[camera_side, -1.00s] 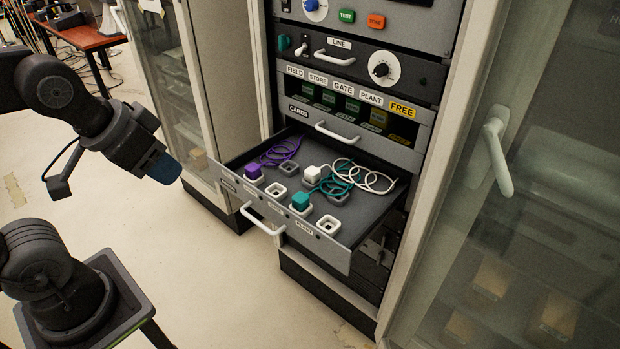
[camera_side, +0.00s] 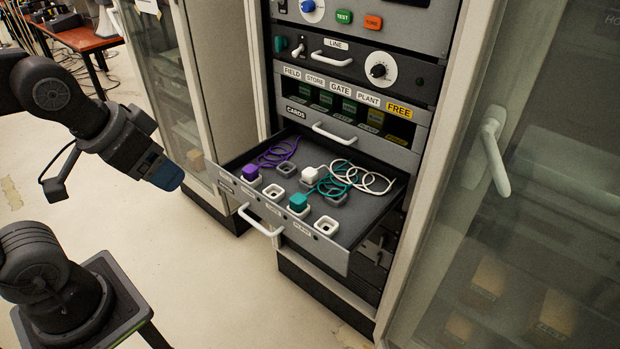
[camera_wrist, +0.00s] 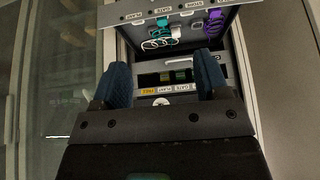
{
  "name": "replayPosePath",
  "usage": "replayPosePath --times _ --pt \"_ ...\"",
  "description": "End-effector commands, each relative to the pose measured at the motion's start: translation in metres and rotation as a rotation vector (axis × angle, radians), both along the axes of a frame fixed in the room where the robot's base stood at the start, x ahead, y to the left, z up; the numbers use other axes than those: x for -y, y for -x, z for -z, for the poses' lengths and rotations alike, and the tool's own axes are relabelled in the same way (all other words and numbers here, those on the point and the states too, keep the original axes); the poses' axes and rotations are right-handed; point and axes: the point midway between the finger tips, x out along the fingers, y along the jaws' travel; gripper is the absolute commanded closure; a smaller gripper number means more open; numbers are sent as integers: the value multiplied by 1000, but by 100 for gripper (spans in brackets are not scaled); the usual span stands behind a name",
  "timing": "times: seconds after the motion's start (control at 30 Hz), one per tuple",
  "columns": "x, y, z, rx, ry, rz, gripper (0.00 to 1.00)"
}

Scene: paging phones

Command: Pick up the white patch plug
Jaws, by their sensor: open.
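In the wrist view the white cord (camera_wrist: 157,43) shows inside the drawer near the top; I cannot clearly make out the plug there. My gripper (camera_side: 168,176) is left of the drawer and apart from it. Its two blue fingers (camera_wrist: 162,82) stand wide apart in the wrist view with nothing between them.
A purple plug (camera_side: 250,172) and a teal plug (camera_side: 298,202) sit in the front row of the drawer (camera_side: 345,238). An empty white socket (camera_side: 327,225) is at front right. The drawer handle (camera_side: 262,222) sticks out in front. A glass door (camera_side: 540,200) stands at right.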

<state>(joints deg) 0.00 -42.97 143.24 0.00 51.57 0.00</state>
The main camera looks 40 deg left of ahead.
Motion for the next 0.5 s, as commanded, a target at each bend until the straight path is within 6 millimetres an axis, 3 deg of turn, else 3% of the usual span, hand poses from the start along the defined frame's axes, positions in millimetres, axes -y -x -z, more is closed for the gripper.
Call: replayPosePath --times 0.17,0.27,0.37,0.5 --pt "0 -3 -2 -3 5 -10 32" --pt "0 -16 -10 -21 28 -54 32" --pt "-1 -42 -23 -56 72 -147 32" --pt "-2 -93 -39 -118 147 -327 32"
